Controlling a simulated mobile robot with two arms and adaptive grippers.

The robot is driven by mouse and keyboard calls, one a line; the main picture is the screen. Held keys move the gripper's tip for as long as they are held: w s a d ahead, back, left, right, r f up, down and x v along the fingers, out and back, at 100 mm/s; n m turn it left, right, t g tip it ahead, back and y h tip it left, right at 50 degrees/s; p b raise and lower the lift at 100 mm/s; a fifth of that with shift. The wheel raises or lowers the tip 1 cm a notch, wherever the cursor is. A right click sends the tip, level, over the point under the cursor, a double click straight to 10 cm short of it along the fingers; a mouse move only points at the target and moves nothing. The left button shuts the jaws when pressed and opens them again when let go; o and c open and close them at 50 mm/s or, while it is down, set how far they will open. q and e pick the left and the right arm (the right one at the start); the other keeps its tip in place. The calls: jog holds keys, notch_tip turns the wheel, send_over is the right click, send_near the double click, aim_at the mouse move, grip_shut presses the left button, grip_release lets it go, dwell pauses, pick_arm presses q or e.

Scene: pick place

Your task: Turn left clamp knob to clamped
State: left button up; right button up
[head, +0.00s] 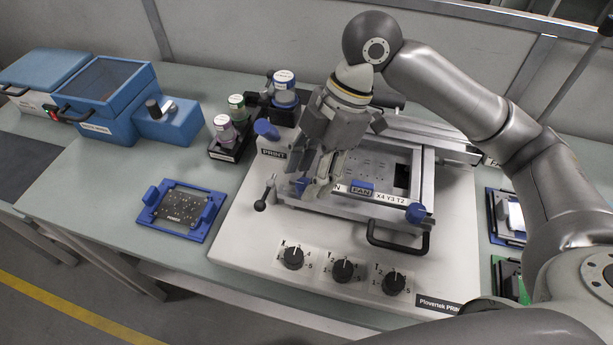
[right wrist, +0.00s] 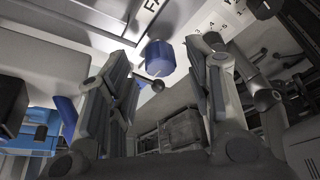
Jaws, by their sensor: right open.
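The left clamp knob (head: 300,186) is blue and sits at the front left corner of the printer frame, partly hidden by my right gripper in the head view. In the right wrist view the blue knob (right wrist: 160,57) shows between the two open fingers, near their tips. I see a gap on both sides of it. My right gripper (head: 321,184) points down over this corner, open and empty; its fingers also show in the right wrist view (right wrist: 163,50). The right clamp knob (head: 415,212) is blue, at the front right corner. My left gripper is not in view.
A black ball lever (head: 260,205) stands just left of the knob. A black handle (head: 398,240) and several dials (head: 343,270) lie in front. A blue fixture (head: 181,208) lies on the table to the left. Bottles (head: 285,88) stand behind.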

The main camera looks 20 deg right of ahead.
jog(key=shift+x, duration=0.85)
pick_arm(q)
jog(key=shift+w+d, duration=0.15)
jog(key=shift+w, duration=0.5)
pick_arm(e)
jog(key=shift+s, duration=0.1)
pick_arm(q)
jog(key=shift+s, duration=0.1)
